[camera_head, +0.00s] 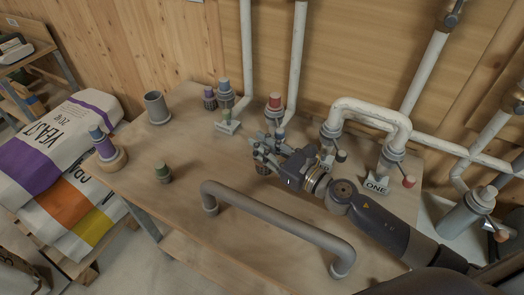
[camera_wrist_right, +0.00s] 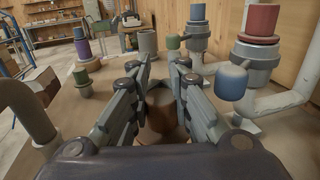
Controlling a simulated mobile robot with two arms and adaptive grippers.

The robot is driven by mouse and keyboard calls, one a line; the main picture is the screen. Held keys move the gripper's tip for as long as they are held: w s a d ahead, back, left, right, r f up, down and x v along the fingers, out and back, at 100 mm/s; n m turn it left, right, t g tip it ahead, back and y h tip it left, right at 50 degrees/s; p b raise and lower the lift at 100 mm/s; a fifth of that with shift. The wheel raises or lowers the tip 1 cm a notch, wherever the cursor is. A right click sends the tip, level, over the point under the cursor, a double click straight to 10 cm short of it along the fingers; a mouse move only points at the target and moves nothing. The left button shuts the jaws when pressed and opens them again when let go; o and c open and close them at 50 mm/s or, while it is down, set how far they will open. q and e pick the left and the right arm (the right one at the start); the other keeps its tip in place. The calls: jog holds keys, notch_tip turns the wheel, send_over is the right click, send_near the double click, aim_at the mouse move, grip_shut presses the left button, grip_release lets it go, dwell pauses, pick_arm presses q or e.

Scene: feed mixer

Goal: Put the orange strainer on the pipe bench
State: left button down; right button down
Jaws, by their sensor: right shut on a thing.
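The pipe bench (camera_head: 120,184) is a wooden table carrying pipes and fittings. My right gripper (camera_head: 262,150) reaches over its middle from the lower right. It is shut on a brown-orange round piece, taken as the orange strainer (camera_wrist_right: 160,122), which sits between the fingers in the right wrist view. In the head view only a dark lower part of the strainer (camera_head: 262,168) shows beneath the fingers. It is at or just above the bench top; I cannot tell if it touches. Most of it is hidden by the fingers. My left gripper is not in view.
A grey bent pipe (camera_head: 280,228) lies in front of the gripper. A green-topped fitting (camera_head: 162,172), a grey cup (camera_head: 156,108) and a red-topped fitting (camera_head: 275,104) stand around it. White pipes (camera_head: 372,112) rise behind. Bare bench lies left of the gripper.

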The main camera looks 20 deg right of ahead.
jog(key=shift+f+b, duration=0.55)
jog(key=shift+f, duration=1.1)
jog(key=shift+f, duration=0.1)
jog(key=shift+f, duration=0.15)
jog(key=c, duration=1.4)
grip_release()
jog(key=shift+r, duration=0.2)
jog(key=shift+s+d+f, duration=0.1)
jog(key=shift+s+d, duration=0.05)
jog(key=shift+s, duration=0.1)
jog(key=b+v, duration=0.4)
jog(key=v, duration=0.6)
jog(key=shift+f, duration=0.1)
jog(key=shift+b+v, duration=0.4)
jog(key=shift+v, duration=0.4)
